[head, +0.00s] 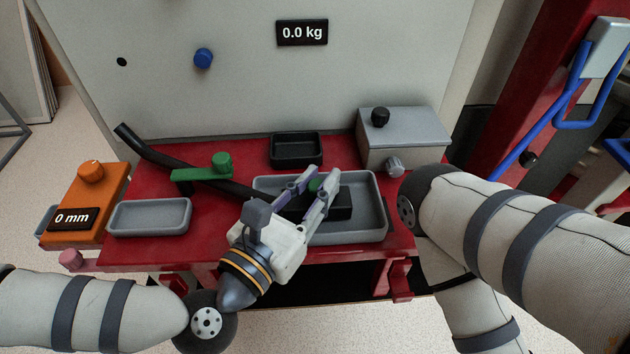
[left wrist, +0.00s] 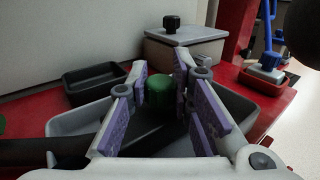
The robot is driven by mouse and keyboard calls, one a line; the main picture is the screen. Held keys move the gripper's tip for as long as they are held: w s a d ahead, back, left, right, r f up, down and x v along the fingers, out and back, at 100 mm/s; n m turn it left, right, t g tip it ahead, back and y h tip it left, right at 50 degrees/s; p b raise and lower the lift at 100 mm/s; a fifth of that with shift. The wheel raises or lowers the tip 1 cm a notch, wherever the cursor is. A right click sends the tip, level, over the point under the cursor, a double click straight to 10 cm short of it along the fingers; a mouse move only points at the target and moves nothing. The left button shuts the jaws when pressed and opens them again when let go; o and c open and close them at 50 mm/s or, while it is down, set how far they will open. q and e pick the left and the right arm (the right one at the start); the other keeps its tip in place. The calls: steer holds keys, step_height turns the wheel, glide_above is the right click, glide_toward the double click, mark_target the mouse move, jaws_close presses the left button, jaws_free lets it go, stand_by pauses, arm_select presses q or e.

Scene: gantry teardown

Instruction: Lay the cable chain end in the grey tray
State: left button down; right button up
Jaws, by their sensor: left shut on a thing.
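The cable chain is a black strand (head: 155,152) running across the red bench to a black end block (head: 340,205) with a green knob (head: 315,185). The end block is in or just over the large grey tray (head: 383,215); I cannot tell whether it touches the floor. My left gripper (head: 319,178) reaches over the tray's front edge and is shut on the chain end, with the green knob (left wrist: 160,90) between its purple-padded fingers in the left wrist view. The fingers hide part of the block. My right arm shows at the right, but its gripper is out of view.
A green-knobbed clamp (head: 220,163) sits over the chain. A small grey tray (head: 150,217) and an orange block (head: 85,205) are at left. A black tray (head: 296,150) and a lidded grey box (head: 405,140) stand behind the large tray.

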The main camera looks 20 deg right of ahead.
arm_select(q)
steer(key=shift+f+b, duration=0.3)
steer(key=shift+b, duration=0.1)
stand_by(0.3)
steer(key=c, duration=1.3)
jaws_free()
steer(key=shift+c, duration=0.2)
steer(key=v, duration=1.2)
